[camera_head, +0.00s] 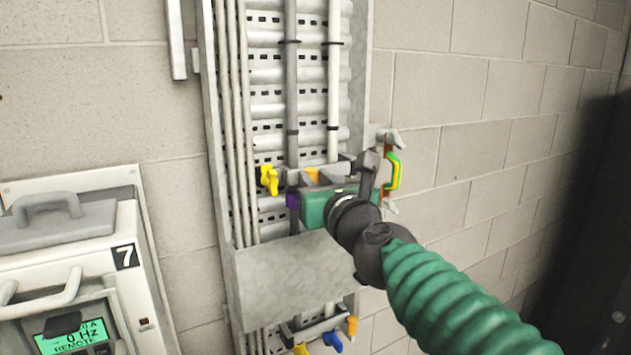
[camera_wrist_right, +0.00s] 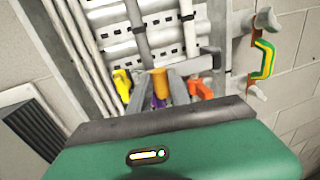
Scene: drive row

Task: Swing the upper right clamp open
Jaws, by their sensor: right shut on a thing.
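The cable tray (camera_head: 285,270) on the wall carries an upper row of clamps. A yellow clamp handle (camera_head: 269,179) is at its left, with a purple one (camera_head: 293,201) beside it. My right gripper (camera_head: 314,177) reaches in from the lower right, its fingers shut on an orange handle (camera_head: 312,174). In the right wrist view, the orange handle (camera_wrist_right: 160,82) sits between the two fingers (camera_wrist_right: 165,88). A red-orange handle (camera_wrist_right: 200,90) shows just right of the fingers there. My gripper's green body hides part of the row. My left gripper is out of view.
A green and yellow loop (camera_head: 394,171) sticks out at the tray's right edge. Lower handles in yellow, blue (camera_head: 332,341) and orange (camera_head: 351,326) are below. A drive unit (camera_head: 90,250) marked 7 stands left. Bare block wall (camera_head: 470,150) lies right.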

